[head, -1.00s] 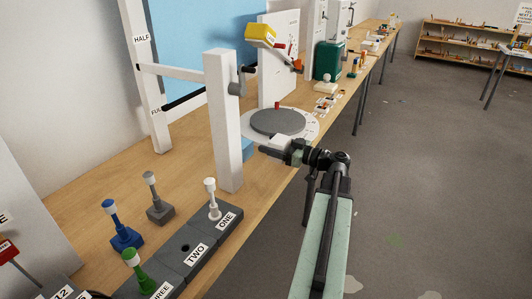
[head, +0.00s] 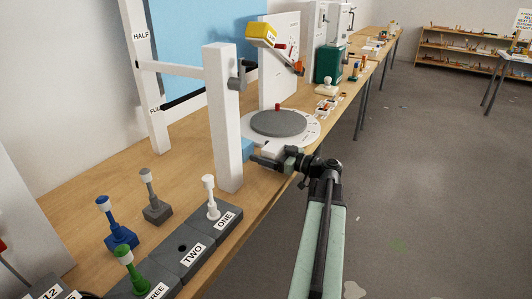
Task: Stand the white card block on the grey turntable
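My gripper (head: 268,161) is in the head view, just in front of the turntable at the table's edge. A small white block (head: 278,149), which looks like the white card block, sits at its fingers and moves with them. The near dark finger covers its lower part, and the far finger is hidden. The grey turntable (head: 279,124) is a flat round disc on a white marked base (head: 311,133). A small red peg (head: 278,107) shows at its far edge. The block is on the near side of the disc, apart from its top.
A white post (head: 222,120) stands left of the turntable. A blue block (head: 248,149) is between the post and the gripper. A yellow-headed device (head: 262,34) is behind. Pegs stand on and beside grey numbered blocks (head: 192,252) at front. The disc's top looks clear.

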